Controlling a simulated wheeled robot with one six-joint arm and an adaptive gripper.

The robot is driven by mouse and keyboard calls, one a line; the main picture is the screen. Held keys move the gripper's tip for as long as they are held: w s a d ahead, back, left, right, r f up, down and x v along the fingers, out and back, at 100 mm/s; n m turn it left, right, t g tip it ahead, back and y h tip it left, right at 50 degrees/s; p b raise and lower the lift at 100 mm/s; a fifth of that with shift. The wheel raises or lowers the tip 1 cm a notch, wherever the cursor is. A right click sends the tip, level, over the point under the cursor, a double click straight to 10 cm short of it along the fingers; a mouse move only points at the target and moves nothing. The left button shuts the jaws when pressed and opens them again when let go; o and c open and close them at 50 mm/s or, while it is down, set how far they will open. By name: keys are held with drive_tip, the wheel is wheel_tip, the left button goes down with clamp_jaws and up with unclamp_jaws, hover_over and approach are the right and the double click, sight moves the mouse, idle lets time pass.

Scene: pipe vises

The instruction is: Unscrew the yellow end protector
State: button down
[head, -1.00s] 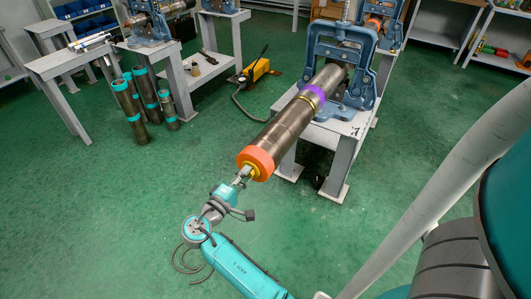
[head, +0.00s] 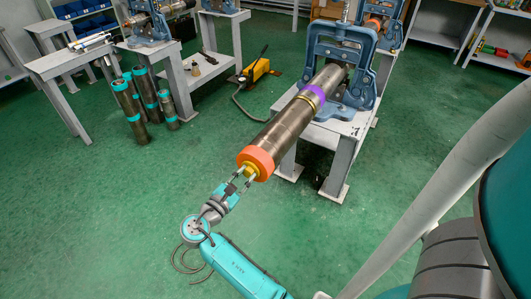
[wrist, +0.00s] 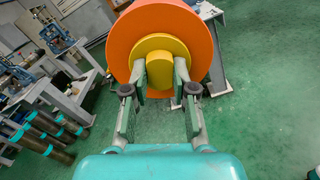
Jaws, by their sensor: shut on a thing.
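A long brown metal pipe (head: 283,128) is held in a blue vise (head: 345,60) and slants toward me. An orange ring (head: 258,158) is on its near end; it also shows in the wrist view (wrist: 120,40). The yellow end protector (head: 250,169) sits in the middle of the orange ring. In the wrist view the protector (wrist: 160,43) is a round yellow disc with a raised yellow grip. My gripper (wrist: 160,76) is shut on that grip, one finger on each side. The protector's threads are hidden.
A purple band (head: 313,93) is on the pipe by the vise. The vise stands on a grey bench (head: 335,140). Teal-ended pipes (head: 135,108) stand on the floor at left, and a yellow pump (head: 257,70) lies behind.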

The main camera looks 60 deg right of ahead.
drive_tip(key=shift+n, duration=0.5)
drive_tip(key=n, duration=0.3)
drive_tip(key=shift+n, duration=0.3)
drive_tip(key=n, duration=0.6)
drive_tip(key=shift+n, duration=0.4)
drive_tip(key=n, duration=0.4)
drive_tip(key=c, duration=1)
unclamp_jaws()
